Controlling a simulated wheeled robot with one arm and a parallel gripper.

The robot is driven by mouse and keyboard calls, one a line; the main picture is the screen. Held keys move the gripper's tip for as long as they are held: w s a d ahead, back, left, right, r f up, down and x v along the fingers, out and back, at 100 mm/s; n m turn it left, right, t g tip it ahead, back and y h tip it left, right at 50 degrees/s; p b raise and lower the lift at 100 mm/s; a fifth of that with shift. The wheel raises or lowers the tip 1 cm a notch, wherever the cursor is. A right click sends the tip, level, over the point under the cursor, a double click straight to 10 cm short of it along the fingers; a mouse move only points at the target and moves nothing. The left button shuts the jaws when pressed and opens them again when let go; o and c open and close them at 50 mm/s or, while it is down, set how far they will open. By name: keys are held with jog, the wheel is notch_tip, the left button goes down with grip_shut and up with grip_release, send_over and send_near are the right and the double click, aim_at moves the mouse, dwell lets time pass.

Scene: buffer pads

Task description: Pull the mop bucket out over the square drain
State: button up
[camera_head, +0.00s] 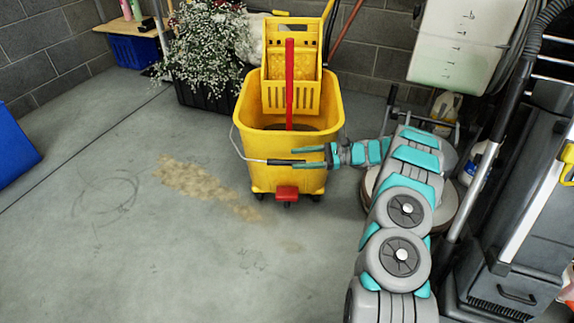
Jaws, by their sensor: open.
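The yellow mop bucket (250,150) stands upright on its casters in the middle of the view, with a yellow wringer (291,65) and a red lever on it. My gripper (298,157) reaches in from the right in front of the bucket. Its fingers are open and lie close to the right part of the handle; I cannot tell whether they touch it. I see no square drain; only a faint round mark (108,196) shows on the floor at left.
A brown stain (205,186) lies on the floor left of the bucket. A planter of white flowers (205,50) stands behind it. A floor machine and a grey cleaning machine (520,230) crowd the right side. The floor in front and at left is clear, except a blue object (14,150) at the left edge.

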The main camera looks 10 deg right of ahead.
aim_at(287, 163)
jog(key=w+d+f+m+t, duration=0.1)
jog(key=d+f+t, duration=0.1)
jog(key=d+f, duration=0.2)
jog(key=shift+x, duration=4.1)
jog(key=shift+m, duration=0.3)
grip_shut()
